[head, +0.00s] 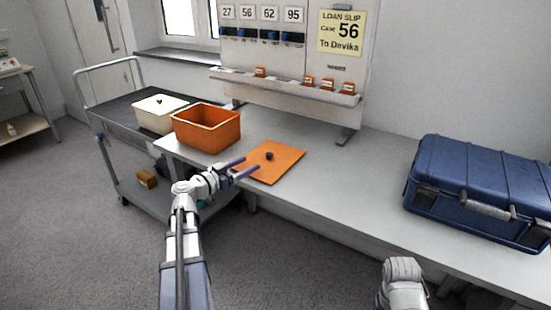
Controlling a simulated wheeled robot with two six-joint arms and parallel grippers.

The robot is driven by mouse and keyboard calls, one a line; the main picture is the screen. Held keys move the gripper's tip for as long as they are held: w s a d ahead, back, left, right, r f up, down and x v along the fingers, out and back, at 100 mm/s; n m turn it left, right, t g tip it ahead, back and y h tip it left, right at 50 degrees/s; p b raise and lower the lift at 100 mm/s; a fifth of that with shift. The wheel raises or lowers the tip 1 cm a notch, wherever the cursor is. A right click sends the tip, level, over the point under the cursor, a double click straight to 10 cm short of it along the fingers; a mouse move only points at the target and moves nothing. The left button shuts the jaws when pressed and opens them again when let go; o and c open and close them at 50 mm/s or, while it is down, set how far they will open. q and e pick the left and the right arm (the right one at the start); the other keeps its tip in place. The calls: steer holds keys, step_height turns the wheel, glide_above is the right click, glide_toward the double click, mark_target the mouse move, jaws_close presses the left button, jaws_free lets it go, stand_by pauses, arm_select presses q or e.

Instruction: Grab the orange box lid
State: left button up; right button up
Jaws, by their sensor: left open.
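The orange box lid (283,161) lies flat on the grey workbench, with a small dark knob (269,156) near its middle. An open orange box (208,129) stands on the bench to the left of the lid. My left gripper (252,166) is open at the left edge of the lid, its two purple fingers pointing toward the knob. The knob is just beyond the fingertips; I cannot tell whether the fingers touch the lid. At the bottom right, part of my right arm shows, but its gripper fingers are not visible.
A blue case (481,190) stands on the right of the workbench (350,185). A white lidded box (158,113) sits on a trolley (112,110) at the left. A board (290,60) with a shelf of small orange items stands behind. The bench between lid and case is clear.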

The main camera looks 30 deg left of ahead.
mark_target(267, 155)
arm_select(q)
steer(key=shift+d+x, duration=0.15)
steer(key=shift+x, duration=1.85)
steer(key=shift+d+x, duration=0.15)
steer(key=shift+x, duration=1.85)
steer(key=shift+s+r, duration=0.15)
steer(key=shift+s, duration=0.05)
jaws_close()
